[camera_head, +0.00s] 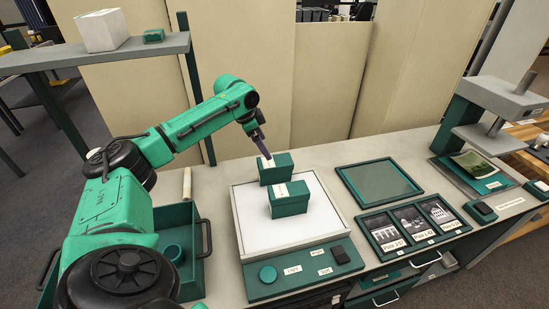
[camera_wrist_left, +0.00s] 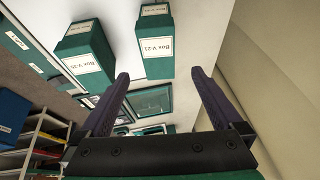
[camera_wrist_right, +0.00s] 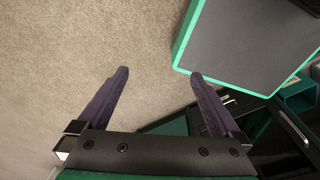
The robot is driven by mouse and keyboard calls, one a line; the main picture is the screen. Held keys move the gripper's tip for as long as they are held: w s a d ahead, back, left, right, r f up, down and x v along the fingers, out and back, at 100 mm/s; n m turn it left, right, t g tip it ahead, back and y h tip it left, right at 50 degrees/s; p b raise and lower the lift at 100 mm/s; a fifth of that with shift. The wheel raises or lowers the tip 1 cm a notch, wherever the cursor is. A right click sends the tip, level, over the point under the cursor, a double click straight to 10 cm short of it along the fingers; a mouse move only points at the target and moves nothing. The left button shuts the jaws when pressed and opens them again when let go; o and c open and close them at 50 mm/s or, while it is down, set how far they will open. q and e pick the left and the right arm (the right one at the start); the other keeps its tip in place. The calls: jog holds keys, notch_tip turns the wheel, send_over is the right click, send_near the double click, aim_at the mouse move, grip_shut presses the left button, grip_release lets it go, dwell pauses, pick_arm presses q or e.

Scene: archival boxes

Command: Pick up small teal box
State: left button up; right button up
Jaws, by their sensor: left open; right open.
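Two teal boxes with white labels stand on the white light pad: a rear box (camera_head: 276,174) and a front box (camera_head: 289,205). A smaller teal box (camera_head: 154,35) sits on the grey shelf at the upper left. My left gripper (camera_head: 265,153) is at the rear box's top edge in the head view; I cannot tell if it touches. The left wrist view shows its open, empty fingers (camera_wrist_left: 160,74), with one labelled box (camera_wrist_left: 155,50) ahead and another (camera_wrist_left: 88,55) to the left. My right gripper (camera_wrist_right: 159,73) is open and empty above carpet in its wrist view.
A white box (camera_head: 102,30) stands on the shelf (camera_head: 90,56). Left of the light pad (camera_head: 245,225) is a green handled tray (camera_head: 193,270). Right of it lie a framed green panel (camera_head: 380,182), picture cards (camera_head: 411,228) and a press-like stand (camera_head: 490,105). Tall beige panels stand behind the counter.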

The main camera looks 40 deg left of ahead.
aim_at(275, 161)
pick_arm(q)
jog(key=shift+w+a+f+p, duration=0.15)
jog(key=shift+w+f+p, duration=0.15)
jog(key=shift+w+f, duration=0.3)
jog(key=f, duration=0.1)
jog(key=d+f+p, duration=0.1)
jog(key=w+d+f, duration=0.1)
jog(key=f, duration=0.1)
jog(key=shift+d+f, duration=0.1)
jog(key=x, duration=0.2)
jog(key=p+x, duration=0.1)
jog(key=x, duration=0.3)
jog(key=shift+w+a+f, duration=0.15)
jog(key=shift+a, duration=0.2)
jog(key=shift+w+d+f, duration=0.15)
jog(key=shift+w+f, duration=0.05)
jog(key=shift+f, duration=0.3)
pick_arm(e)
jog(key=r, duration=0.2)
jog(key=shift+s+a+r, duration=0.15)
jog(key=shift+a+r, duration=0.05)
jog(key=shift+r, duration=0.2)
pick_arm(q)
jog(key=shift+f, duration=0.1)
pick_arm(e)
jog(key=shift+s+d+f, duration=0.1)
jog(key=shift+s, duration=0.05)
